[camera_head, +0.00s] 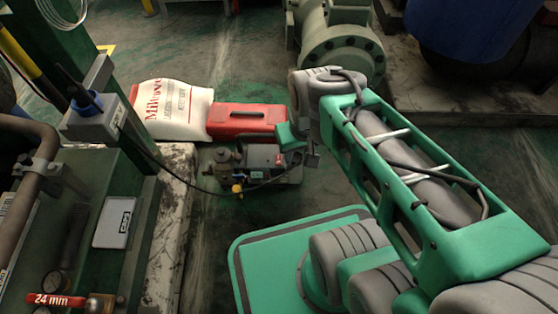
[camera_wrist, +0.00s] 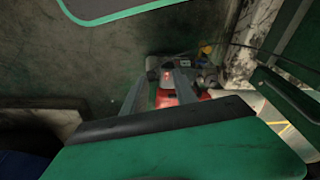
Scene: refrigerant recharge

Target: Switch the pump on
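The pump (camera_head: 258,166) is a small grey unit with a reddish label and a yellow cap, sitting low on the floor in the middle of the head view. A black cable runs from it to the left. My gripper (camera_head: 300,152) is at the pump's right end in the head view; whether it touches is unclear. In the wrist view the pump (camera_wrist: 184,63) shows beyond the two grey fingers, which stand apart with nothing seen between them. A small red light shows there. The pump's switch is too small to make out.
A red case (camera_head: 245,118) and a white printed bag (camera_head: 174,108) lie behind the pump. A grey socket box (camera_head: 95,118) is on the green post at left. A concrete plinth edge (camera_head: 177,200) borders the pump's left. A flanged pipe (camera_head: 343,50) stands behind.

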